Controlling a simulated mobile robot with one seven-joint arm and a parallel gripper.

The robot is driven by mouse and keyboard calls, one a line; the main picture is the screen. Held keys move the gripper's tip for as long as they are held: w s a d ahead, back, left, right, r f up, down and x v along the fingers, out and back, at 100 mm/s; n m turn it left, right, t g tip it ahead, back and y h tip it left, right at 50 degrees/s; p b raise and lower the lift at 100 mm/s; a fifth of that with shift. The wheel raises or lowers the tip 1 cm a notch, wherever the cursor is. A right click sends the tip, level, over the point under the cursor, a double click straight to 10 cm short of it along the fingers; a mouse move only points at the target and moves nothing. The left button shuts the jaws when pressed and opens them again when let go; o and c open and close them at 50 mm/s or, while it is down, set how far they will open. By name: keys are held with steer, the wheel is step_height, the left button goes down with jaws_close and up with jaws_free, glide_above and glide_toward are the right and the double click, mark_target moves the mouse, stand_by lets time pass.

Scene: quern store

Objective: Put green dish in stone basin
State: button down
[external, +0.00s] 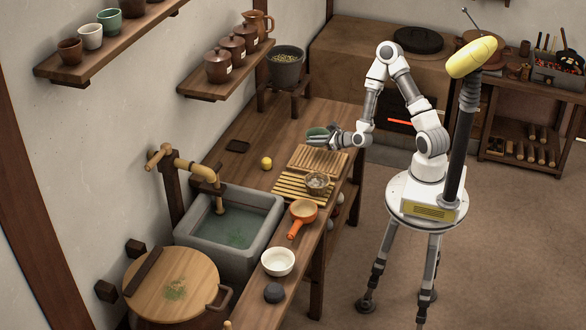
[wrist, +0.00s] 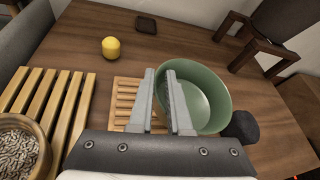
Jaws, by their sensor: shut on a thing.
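The green dish (wrist: 210,95) is a round, deep bowl in the wrist view. My gripper (wrist: 168,75) is shut on its near left wall, with one finger inside and one outside. In the external view my gripper (external: 318,138) is above the counter near the slatted wooden rack, and the green dish (external: 317,131) shows small and partly hidden at the fingers. The dish appears held above the counter. The grey stone basin (external: 272,212) is at the left end of the counter, holding water and some green bits, below a bamboo spout.
Slatted racks (external: 290,187), a bowl of seeds (external: 317,181), an orange-handled pan (external: 303,211) and a white bowl (external: 278,262) line the front. The bamboo spout (external: 196,170) overhangs the basin.

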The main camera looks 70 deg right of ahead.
steer(key=d+m+h+b, duration=0.1)
steer(key=s+d+m+h+b, duration=0.1)
steer(key=d+b, duration=0.1)
steer(key=s+d+g+h+b, duration=0.1)
steer(key=shift+d+r+m+b, duration=0.3)
steer(key=shift+d+r+m, duration=0.1)
step_height(320, 180, up, 3)
steer(key=s+d+m+g+h+b, duration=0.2)
steer(key=s+d+m+h+b, duration=0.1)
steer(key=b, duration=0.5)
glide_above(309, 162)
steer(key=shift+g+h, duration=0.3)
step_height(309, 162, down, 6)
steer(key=shift+f, duration=0.2)
steer(key=shift+f+m+b, duration=0.3)
steer(key=shift+f+b, duration=0.15)
steer(key=shift+f, duration=1.5)
steer(key=shift+f, duration=0.2)
steer(key=c, duration=0.9)
jaws_free()
steer(key=shift+o, duration=0.2)
steer(key=shift+r, duration=0.15)
